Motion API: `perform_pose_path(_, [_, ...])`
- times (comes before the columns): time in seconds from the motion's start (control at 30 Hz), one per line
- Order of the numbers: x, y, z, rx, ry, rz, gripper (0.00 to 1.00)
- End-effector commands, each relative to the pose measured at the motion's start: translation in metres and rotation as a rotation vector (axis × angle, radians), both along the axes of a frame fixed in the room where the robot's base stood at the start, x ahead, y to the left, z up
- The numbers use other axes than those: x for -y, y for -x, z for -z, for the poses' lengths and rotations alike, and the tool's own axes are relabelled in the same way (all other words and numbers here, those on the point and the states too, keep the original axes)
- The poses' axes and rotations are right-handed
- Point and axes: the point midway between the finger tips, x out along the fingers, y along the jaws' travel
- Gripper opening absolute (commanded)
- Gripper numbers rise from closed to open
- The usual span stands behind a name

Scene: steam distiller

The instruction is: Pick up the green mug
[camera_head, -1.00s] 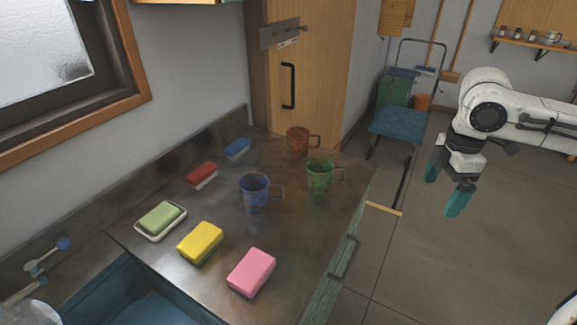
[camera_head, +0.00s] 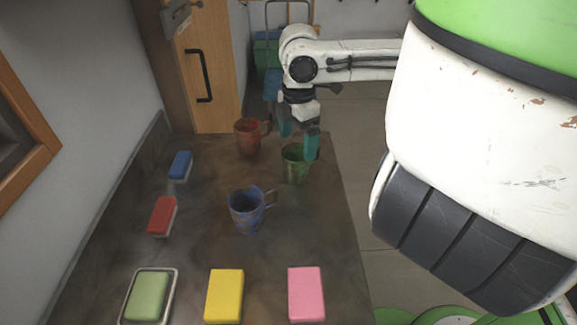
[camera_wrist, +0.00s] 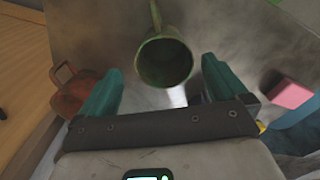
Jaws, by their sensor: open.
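The green mug (camera_head: 293,165) stands upright near the right edge of the dark counter (camera_head: 200,255). My gripper (camera_head: 299,140) is open and empty, just above and around the mug's far side, and a teal finger hides part of it. In the wrist view the green mug (camera_wrist: 164,62) shows its open top, ahead of and between the two teal fingertips of my gripper (camera_wrist: 163,75). Its handle points to the top of that view. I cannot tell whether a finger touches the mug.
A red mug (camera_head: 248,136) stands close by, to the left and behind. A blue mug (camera_head: 246,207) stands in front. Blue (camera_head: 180,164), red (camera_head: 162,214), yellow (camera_head: 225,294) and pink (camera_head: 306,291) sponges and a green one in a dish (camera_head: 148,294) lie around the counter.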

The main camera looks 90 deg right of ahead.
Motion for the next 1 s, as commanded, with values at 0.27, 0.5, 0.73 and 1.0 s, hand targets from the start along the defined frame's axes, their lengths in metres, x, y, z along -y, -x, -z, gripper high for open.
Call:
perform_pose_path(0.27, [0.0, 0.0, 0.032, 0.001, -0.001, -0.001, 0.99])
perform_pose_path(0.5, [-0.004, 0.001, 0.058, -0.001, -0.002, 0.0, 0.99])
perform_pose_path(0.73, [-0.004, 0.001, 0.083, 0.0, 0.0, -0.001, 0.99])
perform_pose_path(1.0, [-0.004, 0.001, 0.085, 0.001, 0.001, -0.001, 0.98])
